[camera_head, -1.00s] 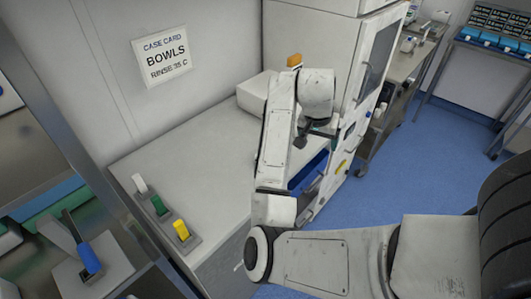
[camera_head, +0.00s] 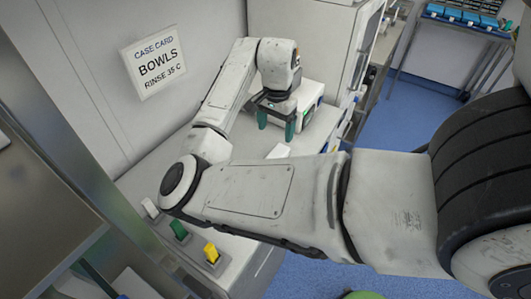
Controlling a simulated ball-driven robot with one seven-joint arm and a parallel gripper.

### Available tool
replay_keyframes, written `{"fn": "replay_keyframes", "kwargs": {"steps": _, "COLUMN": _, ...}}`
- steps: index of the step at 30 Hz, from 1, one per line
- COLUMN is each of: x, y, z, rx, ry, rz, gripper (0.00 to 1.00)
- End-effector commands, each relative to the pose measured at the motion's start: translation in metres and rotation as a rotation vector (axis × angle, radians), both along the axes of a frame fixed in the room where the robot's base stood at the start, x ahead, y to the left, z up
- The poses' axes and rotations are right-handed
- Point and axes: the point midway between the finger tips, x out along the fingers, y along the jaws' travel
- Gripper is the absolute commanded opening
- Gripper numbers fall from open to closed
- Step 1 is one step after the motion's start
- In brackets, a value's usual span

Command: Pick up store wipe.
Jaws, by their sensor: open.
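My gripper (camera_head: 276,130) hangs over the far part of the grey-white counter (camera_head: 180,130), with its two dark green fingers apart and nothing seen between them. A small flat white piece (camera_head: 279,151) lies on the counter just below and in front of the fingers. It may be the store wipe, but it is partly hidden by my arm and I cannot tell for sure. The gap between the fingers and this piece is hard to judge.
A white box device (camera_head: 313,95) with a green display stands right behind my gripper. A rack with white, green and yellow blocks (camera_head: 211,253) sits at the counter's near end. A wall card (camera_head: 153,62) reads "BOWLS". A tall white cabinet (camera_head: 310,35) stands behind.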

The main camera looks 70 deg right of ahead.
Motion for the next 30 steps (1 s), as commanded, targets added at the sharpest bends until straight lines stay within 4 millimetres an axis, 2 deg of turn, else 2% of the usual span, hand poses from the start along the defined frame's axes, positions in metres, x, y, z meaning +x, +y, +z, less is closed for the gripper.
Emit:
{"fn": "replay_keyframes", "kwargs": {"steps": 9, "x": -0.001, "y": 0.000, "z": -0.043, "rx": 0.001, "ry": 0.001, "rz": 0.001, "gripper": 0.83}}
{"fn": "replay_keyframes", "kwargs": {"steps": 17, "x": -0.003, "y": 0.001, "z": -0.060, "rx": 0.002, "ry": 0.001, "rz": 0.000, "gripper": 0.83}}
{"fn": "replay_keyframes", "kwargs": {"steps": 24, "x": -0.009, "y": 0.001, "z": -0.094, "rx": 0.002, "ry": 0.002, "rz": 0.001, "gripper": 0.83}}
{"fn": "replay_keyframes", "kwargs": {"steps": 30, "x": -0.009, "y": 0.001, "z": -0.106, "rx": 0.001, "ry": 0.000, "rz": -0.001, "gripper": 0.83}}
